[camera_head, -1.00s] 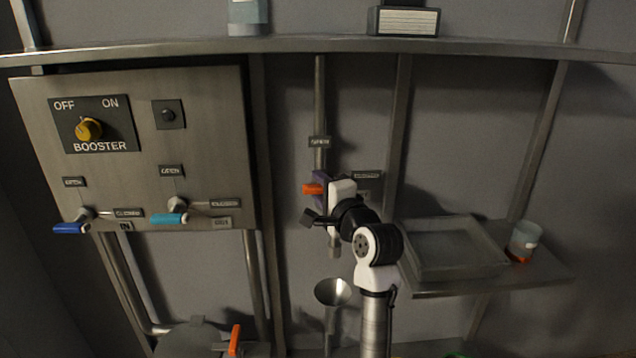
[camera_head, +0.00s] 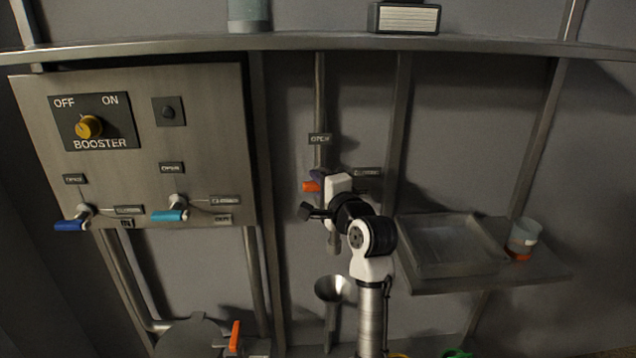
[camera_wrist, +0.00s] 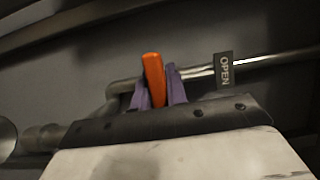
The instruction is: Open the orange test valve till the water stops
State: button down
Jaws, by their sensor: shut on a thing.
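The orange handle (camera_head: 310,187) of the test valve sticks out to the left from the vertical pipe, below an OPEN label (camera_head: 320,139). My gripper (camera_head: 321,182) is at the handle and partly hides the valve. In the wrist view, the purple fingers of my gripper (camera_wrist: 159,92) are on both sides of the orange handle (camera_wrist: 153,72), shut on it. The OPEN label also shows to the right in the wrist view (camera_wrist: 224,70). A funnel (camera_head: 331,288) stands below the valve, partly behind my arm. I cannot make out any water stream.
A steel panel (camera_head: 200,90) at the left bears a yellow BOOSTER knob (camera_head: 88,127), a blue handle (camera_head: 71,225) and a teal handle (camera_head: 169,216). Another orange handle (camera_head: 235,336) is at lower left. A tray (camera_head: 450,243) and a cup (camera_head: 523,240) stand on the right shelf.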

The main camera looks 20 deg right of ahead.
jog(key=shift+n, duration=0.3)
jog(key=shift+s+d+f+n+g+h+p, duration=0.1)
jog(key=shift+n+g+h+p, duration=1)
jog(key=shift+n, duration=1.05)
jog(key=shift+w+d+f+n+g+h+p, duration=0.15)
jog(key=shift+n+g+h+p, duration=0.55)
jog(key=shift+n+p, duration=1.1)
jog(key=shift+s+d+f+n+g+h+p, duration=0.15)
jog(key=shift+n+g+h+p, duration=0.75)
jog(key=shift+n, duration=1.55)
jog(key=c, duration=1.4)
grip_release()
